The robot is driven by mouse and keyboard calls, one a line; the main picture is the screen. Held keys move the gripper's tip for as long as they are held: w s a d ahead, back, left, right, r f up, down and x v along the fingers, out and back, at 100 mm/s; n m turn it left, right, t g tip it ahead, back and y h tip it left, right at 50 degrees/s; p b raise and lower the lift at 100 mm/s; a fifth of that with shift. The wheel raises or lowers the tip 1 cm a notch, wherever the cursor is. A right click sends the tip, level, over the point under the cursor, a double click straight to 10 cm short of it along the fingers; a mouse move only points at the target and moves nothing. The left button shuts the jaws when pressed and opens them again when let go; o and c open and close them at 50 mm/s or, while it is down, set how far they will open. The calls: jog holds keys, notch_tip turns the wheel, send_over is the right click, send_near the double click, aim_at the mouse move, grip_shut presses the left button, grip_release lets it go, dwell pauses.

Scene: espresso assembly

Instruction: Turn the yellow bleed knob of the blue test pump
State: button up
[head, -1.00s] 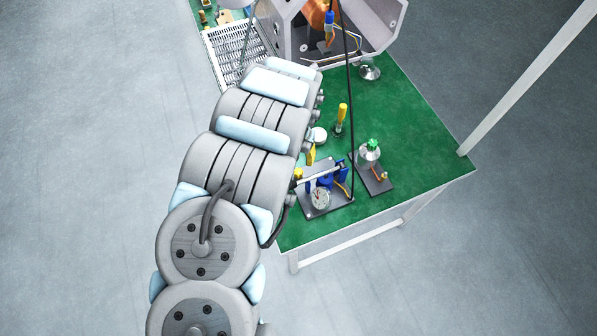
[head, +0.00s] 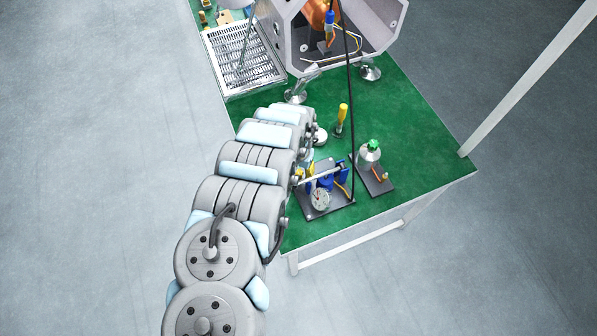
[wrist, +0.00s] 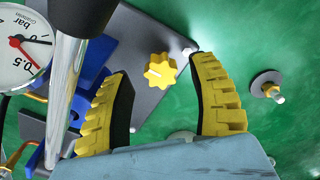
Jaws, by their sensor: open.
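The blue test pump (head: 325,180) stands on its dark plate near the front edge of the green table, with a round pressure gauge (head: 320,199) on it. In the wrist view, the yellow bleed knob (wrist: 160,71) is star-shaped and sits on the grey plate (wrist: 165,32). My gripper (wrist: 165,90) is open, its two yellow-ribbed fingers on either side of the knob in the picture. I see no contact with the knob. Blue pump parts (wrist: 93,70) and the gauge (wrist: 22,45) show at the left of the wrist view.
A shiny metal bar (wrist: 66,85) stands close to the left finger in the wrist view. A small metal fitting (wrist: 267,85) is on the green surface at right. A yellow-handled tool (head: 341,117) and a green-topped device (head: 370,153) stand near the pump. A black cable (head: 350,110) hangs beside it.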

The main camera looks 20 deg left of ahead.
jog(key=shift+f, duration=0.7)
grip_shut()
